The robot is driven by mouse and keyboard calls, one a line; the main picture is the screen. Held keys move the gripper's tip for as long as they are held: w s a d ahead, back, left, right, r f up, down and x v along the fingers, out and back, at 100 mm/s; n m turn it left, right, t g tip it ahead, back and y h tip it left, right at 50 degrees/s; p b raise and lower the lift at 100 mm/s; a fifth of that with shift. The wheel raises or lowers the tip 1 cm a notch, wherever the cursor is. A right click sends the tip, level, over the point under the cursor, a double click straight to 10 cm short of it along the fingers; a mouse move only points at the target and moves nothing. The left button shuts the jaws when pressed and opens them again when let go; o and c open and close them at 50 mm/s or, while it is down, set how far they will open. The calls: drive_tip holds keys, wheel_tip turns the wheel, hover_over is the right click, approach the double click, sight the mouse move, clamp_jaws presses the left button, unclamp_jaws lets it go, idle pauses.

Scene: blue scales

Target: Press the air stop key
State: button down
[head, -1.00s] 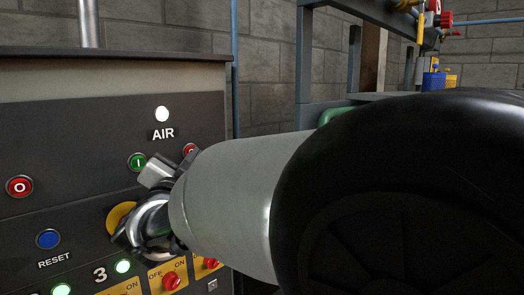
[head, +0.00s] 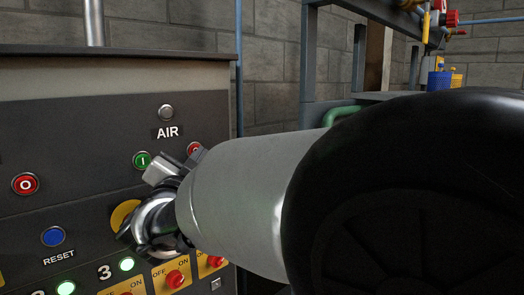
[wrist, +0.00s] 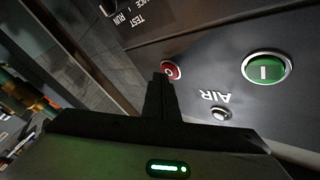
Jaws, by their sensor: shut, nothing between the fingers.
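The red air stop key (head: 193,147), marked with an O, sits on the dark panel below the AIR label (head: 167,132) and right of the green start key (head: 142,160). My gripper (head: 201,153) is shut and empty, with its tip at the red key and covering part of it. In the wrist view the shut fingers (wrist: 160,82) overlap the edge of the red key (wrist: 173,70); I cannot tell how deep the key is pressed. The AIR lamp (head: 166,112) is dark grey. The green key (wrist: 266,68) is apart from the fingers.
Another red O key (head: 25,184) and a blue RESET key (head: 52,237) are on the panel at left. Red OFF/ON switches (head: 174,278) and lit green lamps (head: 126,264) lie below. My arm hides the panel's right side.

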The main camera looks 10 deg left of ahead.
drive_tip(key=shift+s+d, duration=0.3)
drive_tip(key=shift+d, duration=0.05)
drive_tip(key=shift+s+d+b, duration=0.85)
drive_tip(key=shift+s+d, duration=0.8)
drive_tip(key=shift+d, duration=0.25)
